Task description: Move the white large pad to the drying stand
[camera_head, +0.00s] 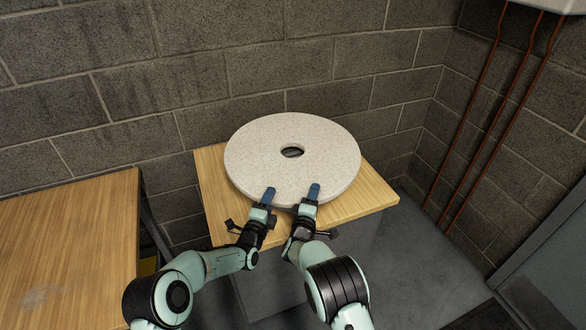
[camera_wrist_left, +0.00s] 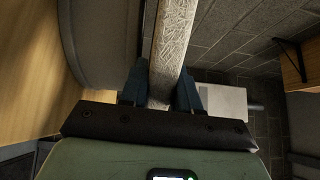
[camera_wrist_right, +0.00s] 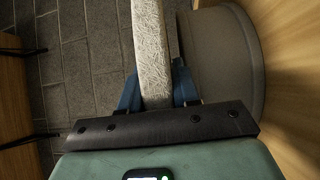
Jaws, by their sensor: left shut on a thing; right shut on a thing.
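The white large pad (camera_head: 325,155) is a thick, speckled disc with a central hole, over the small wooden-topped cabinet (camera_head: 378,193) in the head view. My left gripper (camera_head: 268,195) and right gripper (camera_head: 313,193) are shut side by side on its near edge. The pad's rim stands between the fingers in the left wrist view (camera_wrist_left: 172,50) and the right wrist view (camera_wrist_right: 150,50). A round grey body (camera_wrist_right: 222,55) shows between pad and wooden top in the wrist views; I cannot tell whether it is the drying stand or whether the pad touches it.
A wooden table (camera_head: 70,240) stands at the left, separated from the cabinet by a gap. A block wall (camera_head: 220,70) is close behind. Copper-coloured pipes (camera_head: 495,120) run down the right wall. Grey floor (camera_head: 415,260) is free to the right of the cabinet.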

